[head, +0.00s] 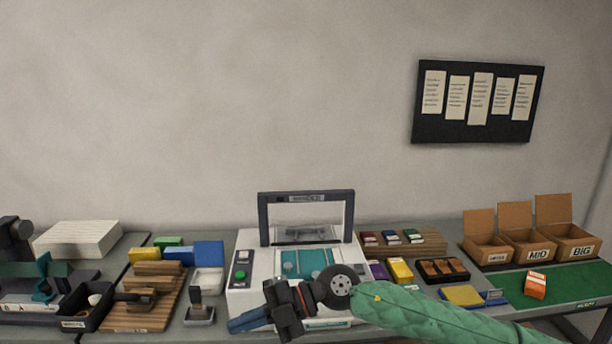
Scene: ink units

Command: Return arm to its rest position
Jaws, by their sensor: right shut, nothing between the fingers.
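My right arm (430,312), in a green quilted sleeve, reaches in from the lower right. Its gripper (240,324) points left, in front of the lower left part of the white machine (241,302), and is shut with nothing in it. The machine has a dark raised frame (263,220), a green button and a teal bed (290,262). The wrist and arm hide part of the machine's front. I cannot tell whether the gripper touches it. My left gripper is not in view.
Left of the machine are a stamp on a pad (197,312), a white tray (207,281), a wooden rack (140,314) and a black bin (85,315). Right are small ink boxes (400,270), a black tray (443,271), an orange box (535,286) on a green mat (575,284), and cardboard boxes (487,247).

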